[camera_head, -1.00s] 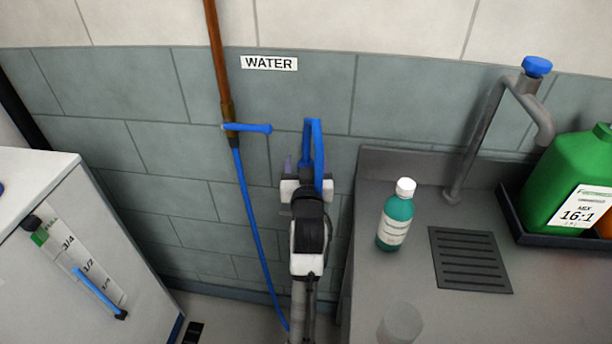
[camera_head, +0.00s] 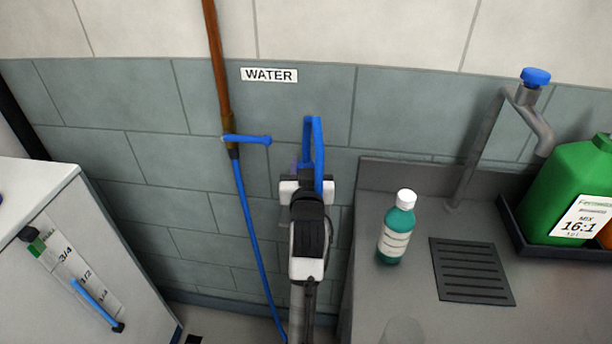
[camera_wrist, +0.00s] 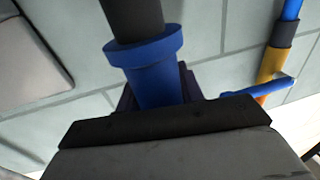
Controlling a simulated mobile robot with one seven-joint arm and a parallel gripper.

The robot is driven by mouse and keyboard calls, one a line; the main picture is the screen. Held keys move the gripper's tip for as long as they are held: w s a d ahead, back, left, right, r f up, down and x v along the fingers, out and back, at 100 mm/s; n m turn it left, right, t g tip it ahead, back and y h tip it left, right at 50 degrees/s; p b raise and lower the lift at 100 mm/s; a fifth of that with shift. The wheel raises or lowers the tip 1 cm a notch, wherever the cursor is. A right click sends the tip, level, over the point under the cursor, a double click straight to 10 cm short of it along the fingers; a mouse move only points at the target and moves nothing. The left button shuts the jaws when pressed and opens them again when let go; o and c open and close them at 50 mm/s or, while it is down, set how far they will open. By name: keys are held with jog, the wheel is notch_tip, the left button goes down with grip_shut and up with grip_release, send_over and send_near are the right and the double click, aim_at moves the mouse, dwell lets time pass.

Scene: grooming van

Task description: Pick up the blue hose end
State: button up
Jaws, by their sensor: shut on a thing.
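The blue hose end (camera_head: 314,140) shows in the head view as a narrow blue loop standing up from my gripper (camera_head: 308,180). In the wrist view the blue hose end (camera_wrist: 150,68) is a blue collar with a wider rim, and a dark tube runs out of it to the top edge. My gripper (camera_wrist: 155,98) is shut on it; dark finger parts show at both sides of the blue collar. The jaws' contact faces are hidden. The hose end is held in front of the tiled wall, apart from the sink counter.
A copper pipe (camera_head: 219,70) with a blue lever (camera_head: 248,140) and a hanging blue hose (camera_head: 252,235) is left of my gripper. A white cabinet (camera_head: 125,240) stands at left. The sink counter (camera_head: 375,310) at right holds a teal bottle (camera_head: 397,230) and a green jug (camera_head: 568,190).

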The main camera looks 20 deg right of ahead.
notch_tip(320, 180, up, 17)
jog(key=shift+r+b, duration=0.1)
jog(key=shift+b, duration=0.25)
dwell(0.3)
